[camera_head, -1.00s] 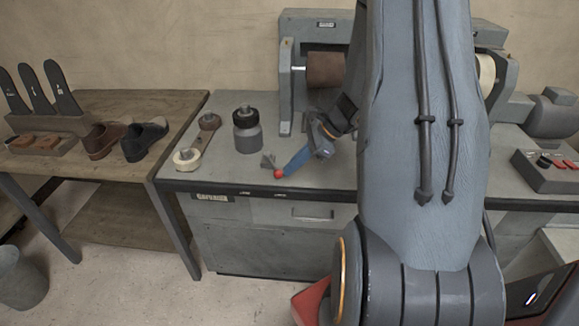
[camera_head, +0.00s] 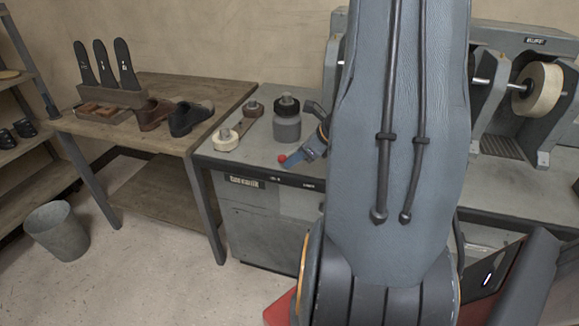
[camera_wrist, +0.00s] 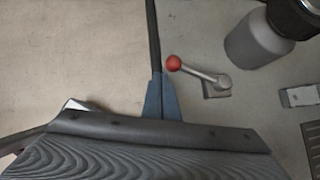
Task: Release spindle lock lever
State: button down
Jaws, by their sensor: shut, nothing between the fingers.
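The spindle lock lever shows in the wrist view as a red ball knob (camera_wrist: 173,63) on a short metal arm (camera_wrist: 205,75). The arm runs to a square pivot base (camera_wrist: 217,87) on the bench top, and the knob points toward the bench's front edge. In the head view the red knob (camera_head: 282,159) shows near that edge, with the rest of the lever hidden. My gripper (camera_wrist: 161,77) is shut and empty, its blue fingertips just beside the knob in the picture. Contact cannot be told. In the head view my gripper (camera_head: 290,163) is partly behind my arm.
A grey bottle with a black cap (camera_head: 287,122) stands behind the lever. A wooden table (camera_head: 150,90) with shoes adjoins the bench.

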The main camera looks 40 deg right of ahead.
jog(key=shift+w+a+b, duration=0.2)
jog(key=shift+w+a, duration=0.15)
jog(key=shift+w, duration=0.25)
jog(key=shift+w+a+b, duration=0.2)
jog(key=shift+w+a, duration=0.1)
jog(key=shift+w, duration=0.25)
jog(key=s+a+r, duration=0.3)
jog(key=s+r, duration=0.5)
jog(key=s, duration=0.1)
jog(key=shift+s+r+p, duration=0.25)
jog(key=shift+s+p, duration=0.15)
jog(key=shift+p, duration=0.05)
jog(key=s+a+f+n+g+h, duration=0.1)
jog(key=a+n+g, duration=0.2)
jog(key=a+n, duration=0.7)
jog(key=s+a+f+n+g+h, duration=0.1)
jog(key=s+a+f+n+g, duration=0.1)
jog(key=a+n, duration=0.9)
jog(key=n+g, duration=0.1)
jog(key=n, duration=0.9)
jog(key=shift+s+a+n+g+h, duration=0.2)
jog(key=shift+a+n+g+h, duration=0.1)
jog(key=shift+n+g+h, duration=0.1)
